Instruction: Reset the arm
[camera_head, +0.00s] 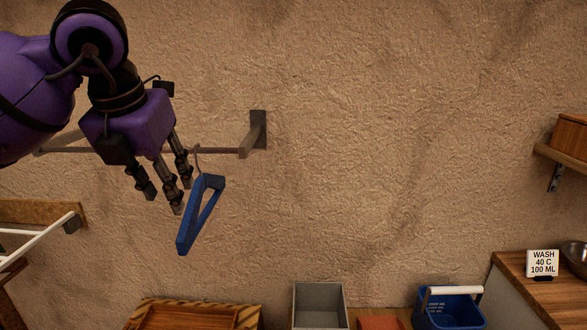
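My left gripper (165,195) is at the upper left, pointing down. Its dark jointed fingers are spread apart and nothing shows between them. A blue hanger (207,212) hangs by its thin hook from a wall rail (228,151), just right of the fingers. The hanger is seen nearly edge-on and appears clear of the fingers, though the gap in depth is hard to judge. My purple hand covers part of the rail. My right gripper is not in view.
Along the bottom stand a wooden tray (143,322), a grey bin (344,306) and a blue basket (462,314) with a white handle. A sign (542,263) stands on the right counter. A white rack (40,240) juts in at left. The middle wall area is clear.

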